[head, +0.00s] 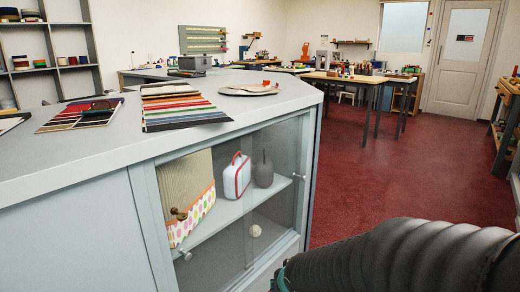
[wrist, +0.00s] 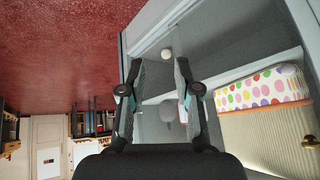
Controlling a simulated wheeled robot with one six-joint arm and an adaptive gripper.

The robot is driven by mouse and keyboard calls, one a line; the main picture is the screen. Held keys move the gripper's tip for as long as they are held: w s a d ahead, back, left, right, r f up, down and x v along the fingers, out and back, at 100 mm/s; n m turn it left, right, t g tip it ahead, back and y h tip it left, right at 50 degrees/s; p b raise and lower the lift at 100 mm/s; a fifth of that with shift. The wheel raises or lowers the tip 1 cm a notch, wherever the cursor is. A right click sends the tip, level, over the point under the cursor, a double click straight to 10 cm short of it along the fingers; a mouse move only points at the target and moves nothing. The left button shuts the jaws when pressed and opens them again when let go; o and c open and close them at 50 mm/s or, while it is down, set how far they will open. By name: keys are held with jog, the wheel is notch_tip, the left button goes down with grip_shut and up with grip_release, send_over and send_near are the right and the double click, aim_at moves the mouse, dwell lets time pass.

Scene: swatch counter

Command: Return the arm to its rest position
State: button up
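My gripper (wrist: 160,66) shows in the wrist view with its two fingers spread apart and nothing between them. It is open in front of the glass-fronted cabinet, whose shelf contents show beyond the fingers. That view looks upside down, with the red floor at the top. In the head view my dark ribbed arm fills the lower right corner, to the right of the cabinet. The gripper itself is out of that view.
The grey counter (head: 75,160) has fabric swatches (head: 180,107) and a plate-like item (head: 249,89) on top. Behind its glass are a polka-dot box (head: 193,217), a red-trimmed white case (head: 237,177), a grey vase (head: 263,172) and a white ball (head: 255,231). Red floor (head: 385,180) is clear at right.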

jog(key=s+d+r, duration=0.5)
jog(key=s+r, duration=0.1)
jog(key=s, duration=0.3)
jog(key=s+d+r+g+h, duration=0.1)
jog(key=s+d+r, duration=0.4)
jog(key=s+r, duration=0.2)
jog(key=shift+s, duration=1.15)
jog(key=shift+r, duration=0.1)
